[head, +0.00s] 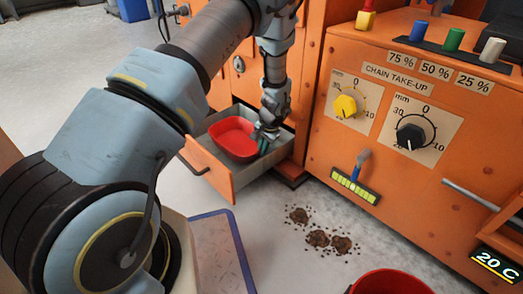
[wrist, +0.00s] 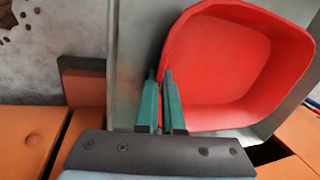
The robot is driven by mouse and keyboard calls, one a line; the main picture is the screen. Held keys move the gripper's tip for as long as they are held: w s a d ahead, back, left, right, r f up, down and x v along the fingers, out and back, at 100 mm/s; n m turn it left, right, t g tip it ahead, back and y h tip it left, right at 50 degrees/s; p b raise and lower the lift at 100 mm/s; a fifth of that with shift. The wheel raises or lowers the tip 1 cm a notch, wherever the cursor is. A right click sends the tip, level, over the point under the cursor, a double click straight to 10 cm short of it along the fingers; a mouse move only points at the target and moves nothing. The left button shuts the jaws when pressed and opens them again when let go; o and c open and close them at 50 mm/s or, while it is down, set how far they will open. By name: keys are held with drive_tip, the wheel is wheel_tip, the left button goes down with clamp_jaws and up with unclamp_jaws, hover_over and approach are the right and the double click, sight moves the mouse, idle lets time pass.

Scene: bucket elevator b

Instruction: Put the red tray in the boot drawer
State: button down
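The red tray (head: 234,138) is inside the open boot drawer (head: 216,175) low on the orange cabinet. It looks roughly level; whether it rests on the drawer floor I cannot tell. My gripper (head: 263,140) reaches down at the tray's right side. In the wrist view, the tray (wrist: 235,65) fills the upper right, inside the grey drawer (wrist: 126,60). There, the two green fingers of my gripper (wrist: 160,78) are close together, with the tray's near rim between their tips. The fingers hide part of that rim.
The control panel (head: 390,150) with knobs and coloured pegs stands right of the drawer. Brown spilled grains (head: 318,238) lie on the floor ahead of it. A red bucket (head: 390,283) is at the bottom edge. A blue-edged mat (head: 222,250) lies below the drawer.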

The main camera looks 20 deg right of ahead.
drive_tip(key=c, duration=1)
unclamp_jaws()
drive_tip(key=shift+f, duration=0.1)
drive_tip(key=shift+c, duration=0.2)
drive_tip(key=p+v, duration=0.7)
drive_tip(key=v, duration=0.5)
drive_tip(key=a+r+n+g, duration=0.1)
drive_tip(key=a+r+n, duration=0.4)
drive_tip(key=a+r, duration=1)
drive_tip(key=s+a+r+n, duration=0.2)
drive_tip(key=s+a+r, duration=0.2)
drive_tip(key=s+a, duration=0.2)
drive_tip(key=s+a+r+n+h, duration=0.1)
drive_tip(key=s+a+r+n, duration=0.2)
drive_tip(key=s+a, duration=0.4)
drive_tip(key=a, duration=0.3)
drive_tip(key=shift+r+h+b, duration=0.3)
drive_tip(key=shift+r, duration=0.1)
